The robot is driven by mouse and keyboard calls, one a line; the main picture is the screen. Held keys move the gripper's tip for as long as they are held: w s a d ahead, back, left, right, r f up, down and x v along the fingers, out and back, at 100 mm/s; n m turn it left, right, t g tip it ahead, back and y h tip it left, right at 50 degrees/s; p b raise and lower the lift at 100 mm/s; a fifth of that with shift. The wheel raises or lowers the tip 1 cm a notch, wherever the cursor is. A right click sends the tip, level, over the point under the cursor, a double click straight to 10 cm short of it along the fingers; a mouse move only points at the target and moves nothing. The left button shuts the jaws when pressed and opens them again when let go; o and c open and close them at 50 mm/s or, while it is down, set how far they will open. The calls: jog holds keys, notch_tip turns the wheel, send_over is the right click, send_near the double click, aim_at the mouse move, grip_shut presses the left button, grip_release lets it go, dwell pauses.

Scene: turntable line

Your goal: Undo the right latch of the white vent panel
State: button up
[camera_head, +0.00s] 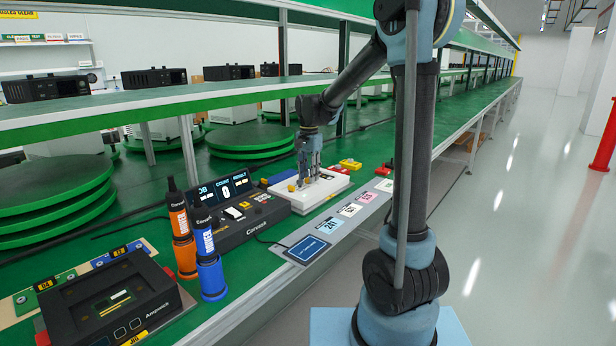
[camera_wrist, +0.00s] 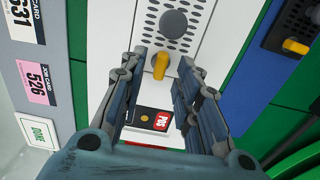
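The white vent panel (camera_head: 322,190) lies flat on the green bench in the head view. In the wrist view the white panel (camera_wrist: 112,40) shows dark perforations and a round dark knob (camera_wrist: 173,23). A yellow latch (camera_wrist: 161,66) sits at the panel's right end, its long side nearly upright in the picture. My gripper (camera_wrist: 161,60) is open, with one finger on each side of this latch and visible gaps to it. In the head view my gripper (camera_head: 308,180) points down at the panel and partly hides it. Contact with the panel surface cannot be told.
A dark piece with a yellow knob (camera_wrist: 295,46) lies on a blue surface beside the panel. A black counter console (camera_head: 240,215) stands left of the panel. Orange (camera_head: 181,240) and blue (camera_head: 207,255) tools stand nearer. Job cards (camera_head: 350,210) line the front edge.

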jog(key=shift+f, duration=0.25)
grip_shut()
jog(key=shift+a, duration=0.15)
